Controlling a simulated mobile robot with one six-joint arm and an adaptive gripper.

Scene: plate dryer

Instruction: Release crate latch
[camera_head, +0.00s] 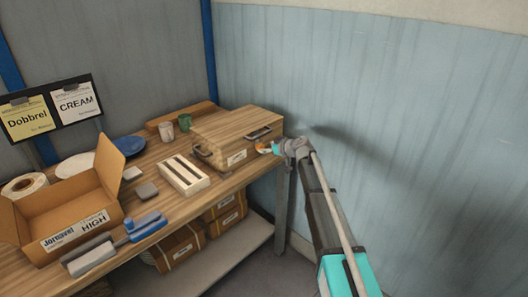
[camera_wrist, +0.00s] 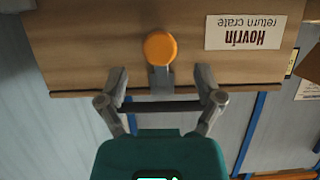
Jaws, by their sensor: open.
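The wooden crate (camera_head: 212,123) stands closed at the right end of the workbench. Its side fills the top of the wrist view (camera_wrist: 80,45), upside down, with a "Hovrin return crate" label (camera_wrist: 244,32). A round orange latch knob (camera_wrist: 160,48) with a grey tab below it sits on that side. The knob also shows as a small orange spot in the head view (camera_head: 262,148). My gripper (camera_head: 275,148) is beside the crate's right end. In the wrist view my gripper (camera_wrist: 161,76) is open, its fingers on either side of the grey tab, apart from it.
A white slotted rack (camera_head: 183,176) lies left of the crate on the workbench (camera_head: 150,200). An open cardboard box (camera_head: 75,205), plates, cups and a blue-handled tool (camera_head: 146,224) stand farther left. More boxes sit on the shelf below. The blue wall is close on the right.

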